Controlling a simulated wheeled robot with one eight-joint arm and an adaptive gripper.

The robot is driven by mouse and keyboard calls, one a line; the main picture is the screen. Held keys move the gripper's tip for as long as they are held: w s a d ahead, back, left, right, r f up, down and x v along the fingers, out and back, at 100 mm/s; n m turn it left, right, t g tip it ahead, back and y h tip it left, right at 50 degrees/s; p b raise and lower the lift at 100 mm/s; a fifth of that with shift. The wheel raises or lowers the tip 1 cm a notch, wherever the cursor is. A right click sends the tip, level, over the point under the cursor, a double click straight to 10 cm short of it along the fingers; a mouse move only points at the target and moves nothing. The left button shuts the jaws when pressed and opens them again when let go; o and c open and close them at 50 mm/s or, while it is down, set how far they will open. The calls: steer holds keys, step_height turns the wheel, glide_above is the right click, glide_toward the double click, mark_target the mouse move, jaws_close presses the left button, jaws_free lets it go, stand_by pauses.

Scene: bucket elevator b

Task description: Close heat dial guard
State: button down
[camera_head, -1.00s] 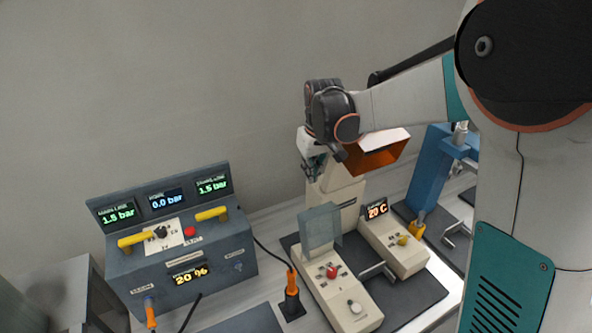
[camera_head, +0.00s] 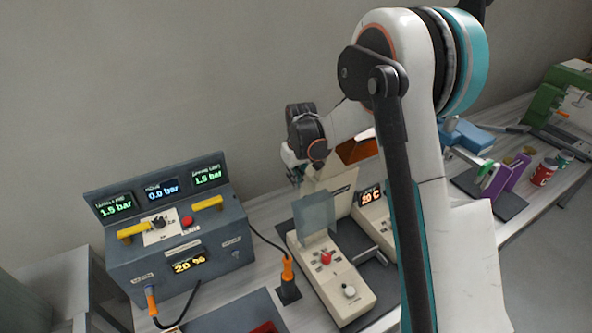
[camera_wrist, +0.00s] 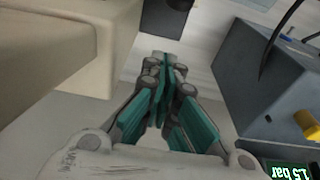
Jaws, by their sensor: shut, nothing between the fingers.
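A grey, see-through flap that looks like the heat dial guard (camera_head: 316,212) stands raised at the back end of a beige control box (camera_head: 335,285). The box top carries a red knob (camera_head: 326,258) and a pale knob (camera_head: 349,291), both uncovered. My gripper (camera_head: 295,175) is behind and a little left of the flap, above it and apart from it. In the wrist view my gripper's teal fingers (camera_wrist: 164,62) are shut and empty. The flap does not show clearly in the wrist view.
A grey console (camera_head: 180,250) with pressure displays and yellow handles stands at the left; its side shows in the wrist view (camera_wrist: 262,85). A beige machine (camera_head: 331,190) rises behind the box. An orange-handled plug (camera_head: 288,275) stands between them. A red can (camera_head: 543,173) stands far right.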

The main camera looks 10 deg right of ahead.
steer(key=shift+s+d+f, duration=0.1)
steer(key=shift+s+d, duration=0.1)
steer(key=shift+s, duration=0.4)
steer(key=shift+s+d+f, duration=0.1)
steer(key=shift+s+d, duration=0.1)
steer(key=shift+s, duration=0.35)
steer(key=shift+s+d+f, duration=0.1)
steer(key=shift+s+d, duration=0.1)
steer(key=shift+s, duration=0.4)
